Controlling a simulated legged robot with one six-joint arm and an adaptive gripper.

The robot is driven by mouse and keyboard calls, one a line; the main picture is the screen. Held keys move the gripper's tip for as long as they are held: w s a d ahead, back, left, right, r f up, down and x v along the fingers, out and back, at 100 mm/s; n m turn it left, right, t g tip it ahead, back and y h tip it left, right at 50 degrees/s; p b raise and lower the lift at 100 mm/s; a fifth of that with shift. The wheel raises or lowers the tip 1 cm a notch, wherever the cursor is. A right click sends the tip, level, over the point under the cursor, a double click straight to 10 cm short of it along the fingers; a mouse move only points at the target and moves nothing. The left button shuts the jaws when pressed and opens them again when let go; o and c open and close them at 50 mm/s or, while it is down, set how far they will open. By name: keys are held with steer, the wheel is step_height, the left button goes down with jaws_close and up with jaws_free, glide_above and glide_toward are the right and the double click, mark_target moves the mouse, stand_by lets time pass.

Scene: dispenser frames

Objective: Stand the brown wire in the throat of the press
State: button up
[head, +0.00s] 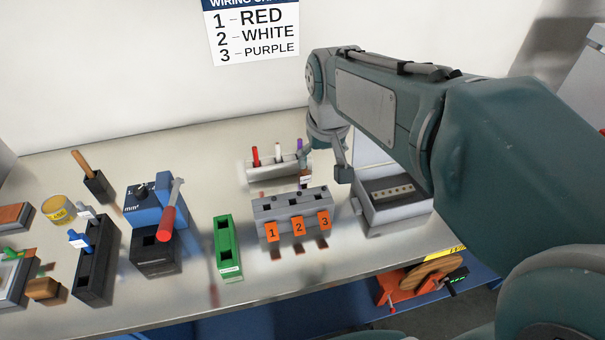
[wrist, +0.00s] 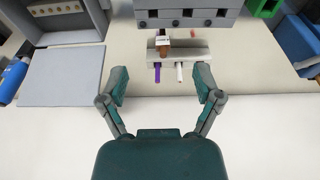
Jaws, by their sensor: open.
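The brown wire (wrist: 165,50) with a white tag is in the wrist view, between the grey numbered block (head: 290,207) and the pale wire rack (wrist: 195,53). Its tag (head: 306,180) shows in the head view; I cannot tell what holds the wire. The press (head: 157,203) is blue with a red handle and stands on a black base with a dark opening, left of the green block. I see no wire in that opening. My gripper (wrist: 160,75) is open and empty, its fingers on either side of the rack. It also shows in the head view (head: 324,165), partly hidden by my arm.
The rack holds red (head: 256,156), white and purple wires. A green block (head: 227,247) stands between the press and the numbered block. A black holder (head: 92,262) with tagged wires is left of the press. A grey box (head: 395,213) stands at the right.

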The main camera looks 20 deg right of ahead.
mark_target(304, 173)
steer(key=w+f, duration=0.2)
steer(key=w, duration=0.1)
steer(key=w+f+g, duration=0.1)
steer(key=w+f, duration=0.1)
steer(key=w, duration=0.1)
steer(key=w+f+g, duration=0.1)
steer(key=w+f, duration=0.1)
steer(key=w, duration=0.1)
steer(key=shift+w+a+f, duration=0.2)
steer(key=shift+w+f, duration=0.05)
steer(key=shift+w, duration=0.15)
step_height(304, 173, down, 11)
steer(key=shift+w+r, duration=0.15)
jaws_close()
